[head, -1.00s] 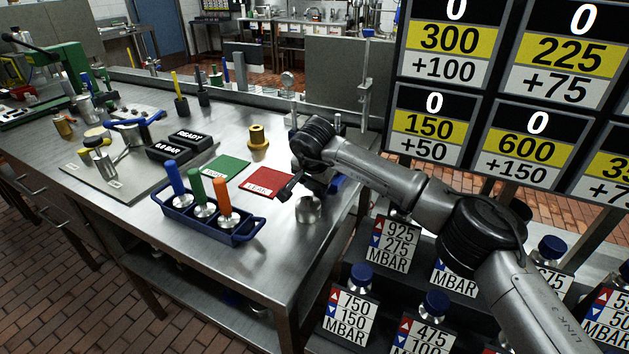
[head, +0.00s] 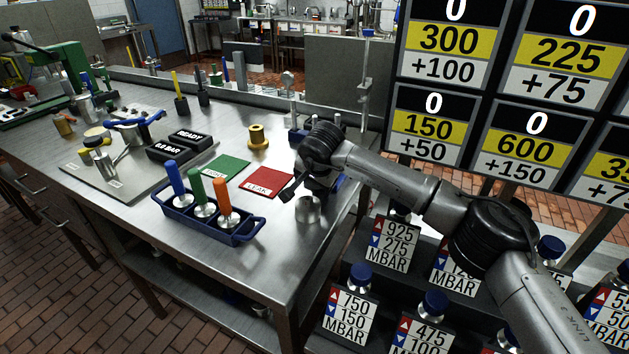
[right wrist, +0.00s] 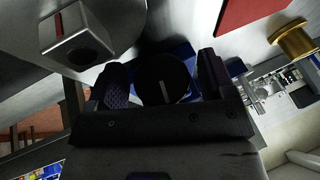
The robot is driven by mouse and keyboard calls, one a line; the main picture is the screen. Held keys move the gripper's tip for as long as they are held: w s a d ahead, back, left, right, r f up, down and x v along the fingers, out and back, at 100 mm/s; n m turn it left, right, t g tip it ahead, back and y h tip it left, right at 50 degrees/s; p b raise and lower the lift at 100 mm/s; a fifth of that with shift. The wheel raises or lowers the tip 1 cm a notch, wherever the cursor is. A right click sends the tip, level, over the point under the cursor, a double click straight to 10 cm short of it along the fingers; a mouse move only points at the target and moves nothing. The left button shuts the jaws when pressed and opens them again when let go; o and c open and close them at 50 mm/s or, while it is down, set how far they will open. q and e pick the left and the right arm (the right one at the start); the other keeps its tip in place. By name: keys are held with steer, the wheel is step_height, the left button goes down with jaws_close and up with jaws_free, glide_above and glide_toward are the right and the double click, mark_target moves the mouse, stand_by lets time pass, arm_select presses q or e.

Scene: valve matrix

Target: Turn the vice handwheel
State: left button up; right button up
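In the right wrist view, a dark round disc with a pale line across it (right wrist: 163,90), which looks like the vice handwheel, sits in front of a blue body (right wrist: 183,50), probably the vice. My right gripper (right wrist: 163,78) is open, with one textured finger on each side of the disc. Narrow gaps seem to show between disc and fingers; contact is unclear. In the head view my right gripper (head: 298,186) is at the bench's right end. It hides the handwheel, and only a little blue (head: 339,183) shows behind it. My left gripper is not in view.
A silver cylinder (head: 308,209) stands close beside the right gripper. A red mat (head: 268,183), a green mat (head: 226,167), a brass fitting (head: 258,137) and a blue tray (head: 253,228) of coloured-handled tools lie to the left. Sign boards (head: 487,88) rise at the right.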

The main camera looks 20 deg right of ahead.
steer(key=shift+o, duration=0.2)
steer(key=shift+s+r, duration=0.1)
steer(key=shift+r, duration=0.1)
steer(key=p+v, duration=0.4)
steer(key=v, duration=0.9)
steer(key=shift+s, duration=0.2)
steer(key=shift+a+r, duration=0.1)
